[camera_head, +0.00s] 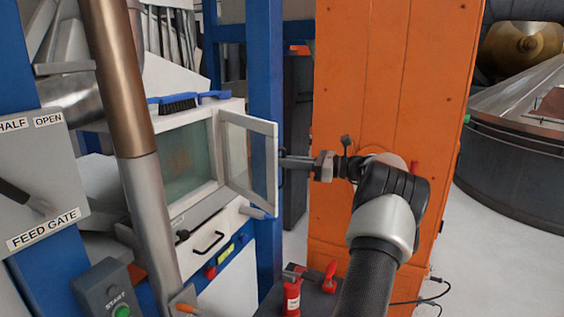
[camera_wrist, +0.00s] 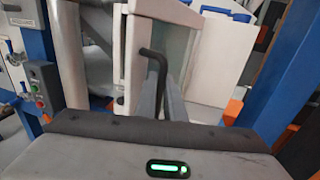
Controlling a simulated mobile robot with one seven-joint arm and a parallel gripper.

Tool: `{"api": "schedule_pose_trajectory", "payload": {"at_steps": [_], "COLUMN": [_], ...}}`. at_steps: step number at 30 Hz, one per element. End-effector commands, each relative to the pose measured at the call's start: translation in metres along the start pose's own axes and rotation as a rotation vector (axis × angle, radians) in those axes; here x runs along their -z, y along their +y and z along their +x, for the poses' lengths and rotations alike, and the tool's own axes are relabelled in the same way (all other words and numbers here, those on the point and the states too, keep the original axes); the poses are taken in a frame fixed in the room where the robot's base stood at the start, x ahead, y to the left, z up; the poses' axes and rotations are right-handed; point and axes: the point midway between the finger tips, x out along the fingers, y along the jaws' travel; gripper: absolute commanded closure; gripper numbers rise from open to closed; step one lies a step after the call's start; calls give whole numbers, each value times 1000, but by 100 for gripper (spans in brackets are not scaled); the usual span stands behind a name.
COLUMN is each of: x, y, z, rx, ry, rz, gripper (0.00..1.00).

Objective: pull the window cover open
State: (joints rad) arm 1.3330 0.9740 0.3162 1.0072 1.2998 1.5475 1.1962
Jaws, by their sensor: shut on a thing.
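The window cover (camera_head: 249,163) is a pale-framed glass door. In the head view it stands swung out from the white housing, hinged at its left side, and the window opening (camera_head: 188,160) behind it is uncovered. My gripper (camera_head: 285,162) reaches in from the right to the cover's free edge. In the wrist view a black bent handle (camera_wrist: 155,68) runs down between the fingers of my gripper (camera_wrist: 165,100), which is shut on it. The pale cover frame (camera_wrist: 136,52) stands just beyond. The grip itself is mostly hidden in the head view.
A blue post (camera_head: 265,80) stands right behind the cover, and a large orange casing (camera_head: 390,80) is close behind my arm. A blue brush (camera_head: 178,103) lies on the housing. A pipe (camera_head: 135,150) rises at the left.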

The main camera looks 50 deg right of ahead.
Motion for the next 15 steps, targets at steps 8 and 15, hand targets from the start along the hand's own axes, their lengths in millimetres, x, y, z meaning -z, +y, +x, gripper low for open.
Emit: {"api": "schedule_pose_trajectory", "payload": {"at_steps": [8,15], "x": [-2,-1], "y": [0,0], "z": [2,0], "rx": [-2,0], "ry": [-4,-2], "rz": [0,0], "gripper": [83,83]}}
